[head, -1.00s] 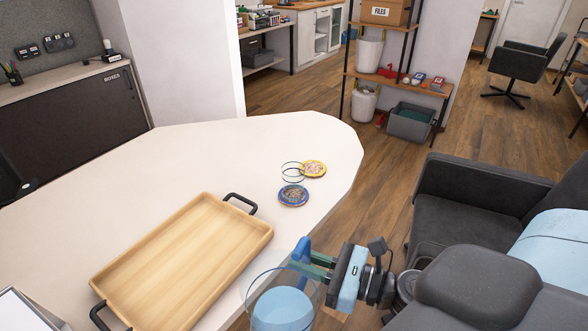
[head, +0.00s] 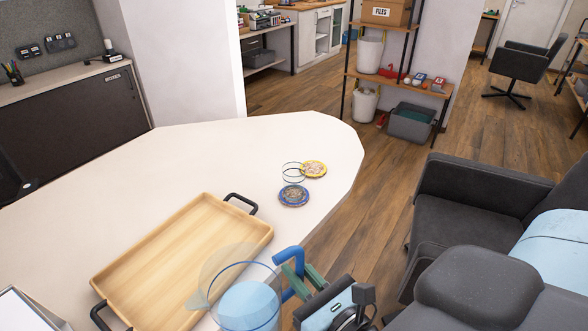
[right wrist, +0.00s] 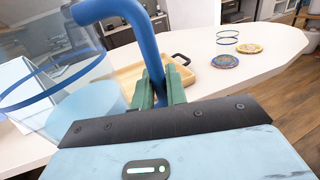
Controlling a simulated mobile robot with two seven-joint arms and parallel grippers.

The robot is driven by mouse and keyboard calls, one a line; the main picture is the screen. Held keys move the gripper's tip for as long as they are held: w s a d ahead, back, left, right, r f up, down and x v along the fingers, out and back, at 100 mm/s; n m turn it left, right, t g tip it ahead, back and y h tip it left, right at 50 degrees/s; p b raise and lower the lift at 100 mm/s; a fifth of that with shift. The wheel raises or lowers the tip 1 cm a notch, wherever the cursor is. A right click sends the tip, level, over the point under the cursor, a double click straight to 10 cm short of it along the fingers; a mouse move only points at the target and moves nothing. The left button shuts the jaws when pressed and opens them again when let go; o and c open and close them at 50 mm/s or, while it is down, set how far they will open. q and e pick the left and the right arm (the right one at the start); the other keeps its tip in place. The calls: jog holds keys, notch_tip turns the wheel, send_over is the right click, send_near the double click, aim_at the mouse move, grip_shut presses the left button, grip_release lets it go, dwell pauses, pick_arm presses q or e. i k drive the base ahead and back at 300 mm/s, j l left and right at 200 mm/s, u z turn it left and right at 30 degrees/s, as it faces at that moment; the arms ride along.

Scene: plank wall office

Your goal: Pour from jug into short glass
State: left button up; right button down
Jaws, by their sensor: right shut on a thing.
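My right gripper (head: 305,281) is shut on the blue handle of a clear jug (head: 235,270) with a blue band and pale blue liquid inside. The jug is close to upright, held over the near right edge of the table by the tray. In the right wrist view, the green fingers (right wrist: 160,90) close around the blue handle, and the jug (right wrist: 75,85) is at the left. A short clear glass (head: 293,173) with blue rims stands on the table beside two round coasters, apart from the jug. It also shows in the right wrist view (right wrist: 227,38). My left gripper is not in view.
A wooden tray (head: 185,250) with black handles lies on the white table (head: 130,165). A yellow-rimmed coaster (head: 316,169) and a blue-rimmed coaster (head: 294,196) lie near the glass. A dark grey sofa (head: 455,205) stands to the right.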

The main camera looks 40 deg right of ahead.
aim_at(293, 173)
jog(key=l, duration=1.65)
jog(key=i+j, duration=0.3)
jog(key=i, duration=0.2)
